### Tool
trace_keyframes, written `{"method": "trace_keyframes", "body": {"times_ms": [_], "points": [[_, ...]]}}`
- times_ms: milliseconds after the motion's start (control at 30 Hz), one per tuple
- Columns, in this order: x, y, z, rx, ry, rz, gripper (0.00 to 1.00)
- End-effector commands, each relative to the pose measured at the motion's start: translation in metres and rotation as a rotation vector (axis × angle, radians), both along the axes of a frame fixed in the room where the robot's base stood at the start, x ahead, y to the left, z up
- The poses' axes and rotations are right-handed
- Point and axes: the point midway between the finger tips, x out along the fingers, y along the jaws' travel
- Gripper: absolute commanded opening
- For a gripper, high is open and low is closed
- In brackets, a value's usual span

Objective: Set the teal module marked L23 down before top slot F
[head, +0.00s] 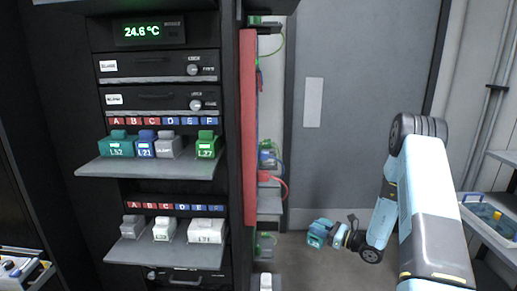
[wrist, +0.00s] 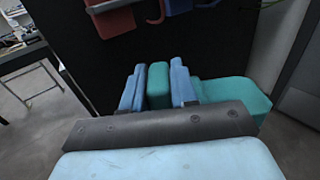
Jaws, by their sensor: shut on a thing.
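My gripper (head: 335,236) is shut on a teal module (head: 316,233), held in the air to the right of the rack. In the wrist view its two blue fingers (wrist: 156,88) clasp the module's upright teal handle. The teal body (wrist: 235,93) shows beyond the right finger. The held module's marking cannot be read. The top shelf (head: 140,170) is below a row of letters A to F. A green module (head: 207,150), apparently marked L27, stands under the top letter F (head: 206,121).
The top shelf also holds a teal module marked L52 (head: 116,147), a purple module (head: 146,148) and a grey module (head: 168,148). The lower shelf (head: 140,252) holds a grey and two white modules. A red panel (head: 249,120) edges the rack's right side. A blue tray (head: 490,215) is at far right.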

Motion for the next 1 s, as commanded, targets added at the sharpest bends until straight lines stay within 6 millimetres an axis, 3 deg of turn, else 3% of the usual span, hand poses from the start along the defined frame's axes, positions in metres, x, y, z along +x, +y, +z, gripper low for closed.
{"method": "trace_keyframes", "body": {"times_ms": [67,267,700,1000], "points": [[0.003,-0.002,-0.010,0.001,0.000,-0.006,0.00],[0.002,-0.001,-0.007,0.005,-0.003,-0.026,0.00],[0.004,0.002,-0.005,0.017,-0.011,-0.365,0.00],[0.005,-0.002,0.002,-0.003,-0.004,-0.465,0.00]]}}
